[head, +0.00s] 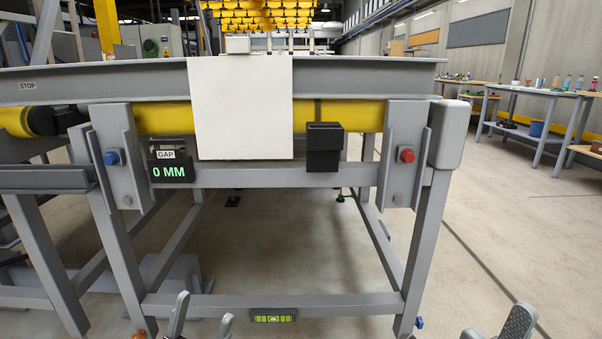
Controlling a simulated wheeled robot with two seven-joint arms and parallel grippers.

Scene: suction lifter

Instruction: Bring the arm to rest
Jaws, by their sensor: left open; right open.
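My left gripper (203,310) shows at the bottom edge, left of centre. Its two grey fingers are apart with nothing between them. My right gripper (497,322) shows at the bottom edge, right of centre. Its fingers are also apart and empty. Both grippers are low in front of a grey steel frame (330,76) and touch nothing that I can see. The rest of both arms is cut off by the picture's lower edge.
The frame carries a yellow roller (355,113), a hanging white panel (240,100), a display reading 0 MM (170,172) and a black box (324,147). A green level (272,315) sits on the lower crossbar. Workbenches (520,90) stand at right; floor there is clear.

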